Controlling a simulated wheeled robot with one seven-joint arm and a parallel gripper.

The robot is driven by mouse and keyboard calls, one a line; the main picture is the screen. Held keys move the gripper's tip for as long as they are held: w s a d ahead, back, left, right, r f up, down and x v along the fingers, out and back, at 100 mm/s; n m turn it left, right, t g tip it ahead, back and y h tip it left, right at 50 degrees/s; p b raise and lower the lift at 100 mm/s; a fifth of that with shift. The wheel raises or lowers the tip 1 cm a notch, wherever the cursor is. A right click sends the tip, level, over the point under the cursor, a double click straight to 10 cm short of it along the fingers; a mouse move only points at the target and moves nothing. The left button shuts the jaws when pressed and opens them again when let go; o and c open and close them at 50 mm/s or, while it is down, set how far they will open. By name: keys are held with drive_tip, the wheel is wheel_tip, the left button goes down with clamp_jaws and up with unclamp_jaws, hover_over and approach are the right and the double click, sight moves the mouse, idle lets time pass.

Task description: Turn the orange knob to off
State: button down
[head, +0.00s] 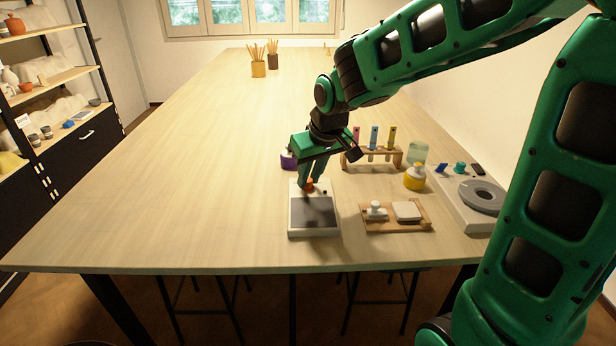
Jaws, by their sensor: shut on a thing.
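The orange knob (309,185) sits at the back of a small white hotplate-like device (330,231) with a dark square top, near the table's front edge. My gripper (311,180) points down at the back of the device, its fingers on either side of the knob. It is shut on the knob. The fingers partly hide the knob, so its pointer and marks cannot be made out. A small dark spot shows beside the knob on the device.
A wooden rack (352,158) with coloured tubes stands behind the device. To the right are a wooden tray (385,226) with white pieces, a yellow bottle (414,179) and a pale unit (463,213) with a grey disc. The table's left side is clear.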

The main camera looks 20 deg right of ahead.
drive_tip(key=shift+d+n+y, duration=0.15)
drive_tip(key=shift+n+y, duration=0.55)
drive_tip(key=shift+n, duration=1)
drive_tip(key=c, duration=1.6)
unclamp_jaws()
drive_tip(key=shift+g, duration=0.3)
drive_tip(key=v, duration=1)
drive_tip(key=shift+s+d+r, duration=0.1)
drive_tip(key=shift+s+r, duration=0.05)
drive_tip(key=shift+r, duration=0.15)
